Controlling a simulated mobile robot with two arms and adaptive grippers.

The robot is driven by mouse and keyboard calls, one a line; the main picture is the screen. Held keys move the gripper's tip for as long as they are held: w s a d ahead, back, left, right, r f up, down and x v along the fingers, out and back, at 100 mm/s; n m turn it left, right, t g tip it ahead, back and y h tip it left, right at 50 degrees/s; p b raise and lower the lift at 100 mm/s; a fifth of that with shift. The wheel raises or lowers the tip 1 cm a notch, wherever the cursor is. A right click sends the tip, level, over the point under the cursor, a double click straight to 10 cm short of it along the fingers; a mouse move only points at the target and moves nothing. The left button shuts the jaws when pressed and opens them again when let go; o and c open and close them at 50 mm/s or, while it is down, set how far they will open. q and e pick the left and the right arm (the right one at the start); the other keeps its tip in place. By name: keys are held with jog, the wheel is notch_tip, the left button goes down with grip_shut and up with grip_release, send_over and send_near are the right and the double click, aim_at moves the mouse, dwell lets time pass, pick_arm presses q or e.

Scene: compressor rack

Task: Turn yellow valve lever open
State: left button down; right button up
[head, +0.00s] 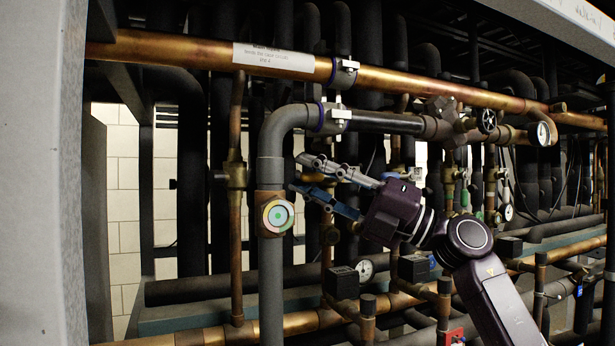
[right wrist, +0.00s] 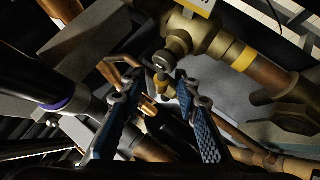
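In the right wrist view the open fingers (right wrist: 160,83) stand on either side of a small yellowish-brass piece (right wrist: 162,86) below a round knob. A larger brass valve body (right wrist: 196,36) is just beyond the fingertips. Whether the fingers touch anything cannot be told. My left gripper is not in view.
A grey pipe (head: 271,200) with a round sight glass (head: 278,215) stands close to the right gripper. A thick copper pipe (head: 190,52) runs across above. Pipes crowd the area.

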jog(key=shift+d, duration=0.1)
jog(key=shift+c, duration=1.3)
grip_shut()
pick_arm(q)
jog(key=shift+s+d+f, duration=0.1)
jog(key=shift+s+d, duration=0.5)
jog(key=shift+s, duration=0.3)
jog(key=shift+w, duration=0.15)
